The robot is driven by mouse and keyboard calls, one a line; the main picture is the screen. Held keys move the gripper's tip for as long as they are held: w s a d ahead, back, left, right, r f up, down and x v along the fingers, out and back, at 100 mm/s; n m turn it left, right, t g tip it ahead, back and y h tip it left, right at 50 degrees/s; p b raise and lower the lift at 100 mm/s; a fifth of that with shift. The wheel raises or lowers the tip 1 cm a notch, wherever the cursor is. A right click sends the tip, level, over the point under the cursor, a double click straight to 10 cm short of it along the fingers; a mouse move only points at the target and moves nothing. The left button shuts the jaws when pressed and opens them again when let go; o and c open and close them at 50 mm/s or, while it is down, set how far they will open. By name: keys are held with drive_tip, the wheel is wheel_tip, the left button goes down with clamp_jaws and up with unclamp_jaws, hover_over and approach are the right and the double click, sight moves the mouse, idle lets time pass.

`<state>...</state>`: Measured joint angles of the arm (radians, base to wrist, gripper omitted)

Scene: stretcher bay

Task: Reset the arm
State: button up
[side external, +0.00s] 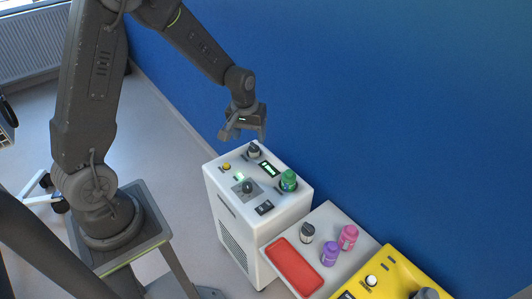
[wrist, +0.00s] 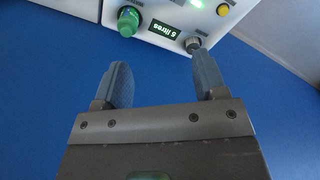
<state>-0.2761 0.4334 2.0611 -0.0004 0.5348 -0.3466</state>
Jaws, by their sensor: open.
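My gripper (side external: 243,133) hangs at the end of my arm, above the back left part of the white machine (side external: 232,205). In the wrist view my gripper (wrist: 163,82) has its two fingers spread apart with nothing between them.
A yellow unit (side external: 398,272) stands farther right. A blue wall (side external: 400,110) rises close behind.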

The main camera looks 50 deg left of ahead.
drive_tip(key=s+d+r+m+t, duration=0.1)
drive_tip(key=s+d+r+m, duration=0.15)
drive_tip(key=r, duration=0.45)
drive_tip(key=s+d+r+m+t, duration=0.1)
drive_tip(key=s+d+r, duration=0.3)
drive_tip(key=r, duration=0.2)
drive_tip(key=s+d+r+m+t, duration=0.1)
drive_tip(key=s+d+r+m, duration=0.1)
drive_tip(key=s, duration=0.4)
drive_tip(key=s+d+r+m+t, duration=0.1)
drive_tip(key=s+d+r, duration=0.1)
drive_tip(key=s+r, duration=0.3)
drive_tip(key=shift+s+d+r+m, duration=0.15)
drive_tip(key=shift+s+d+m, duration=0.15)
drive_tip(key=shift+s, duration=0.45)
